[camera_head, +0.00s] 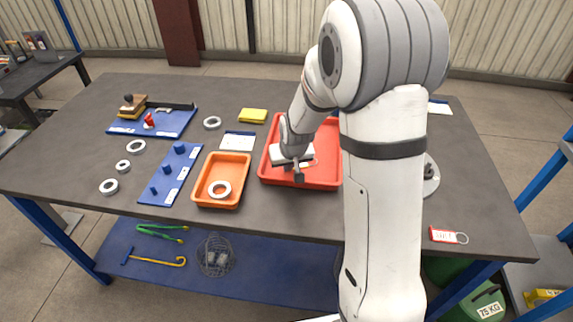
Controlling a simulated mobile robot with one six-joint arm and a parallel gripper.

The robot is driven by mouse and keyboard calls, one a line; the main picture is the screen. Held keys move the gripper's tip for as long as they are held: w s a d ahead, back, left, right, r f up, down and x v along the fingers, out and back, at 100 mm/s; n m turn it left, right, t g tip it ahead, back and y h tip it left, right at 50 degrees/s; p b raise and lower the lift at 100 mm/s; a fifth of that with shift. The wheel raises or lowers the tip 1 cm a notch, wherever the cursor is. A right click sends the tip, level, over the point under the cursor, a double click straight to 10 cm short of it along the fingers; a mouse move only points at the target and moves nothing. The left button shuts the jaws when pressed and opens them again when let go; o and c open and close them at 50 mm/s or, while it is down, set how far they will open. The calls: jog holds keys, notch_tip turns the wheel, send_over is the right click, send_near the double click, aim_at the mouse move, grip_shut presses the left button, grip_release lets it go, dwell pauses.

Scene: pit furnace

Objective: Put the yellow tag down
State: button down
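My gripper (298,177) points down over the front part of the red tray (322,184). A small yellow-orange piece with a pale loop (309,164) shows right beside the fingers; it may be the yellow tag, but it is too small and too covered to be sure. I cannot tell whether the fingers hold it or whether it touches the tray floor. The gap between the fingertips is not clear. My arm hides the right side of the red tray.
An orange tray (203,184) holding a white ring (220,189) stands left of the red tray. A red tag (444,235) lies near the table's front right edge.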

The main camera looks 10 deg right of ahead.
jog(key=shift+f, duration=0.2)
jog(key=c, duration=1.7)
grip_release()
jog(key=shift+r, duration=0.1)
jog(key=shift+s+r, duration=0.1)
jog(key=shift+r, duration=0.4)
jog(key=v, duration=1.1)
jog(key=s+d+r+g, duration=0.1)
jog(key=s+r, duration=0.1)
jog(key=s, duration=0.8)
jog(key=s+d+r+g, duration=0.1)
jog(key=s+d, duration=0.1)
jog(key=s, duration=0.9)
jog(key=shift+s+r+m, duration=0.2)
jog(key=shift+r+m, duration=0.2)
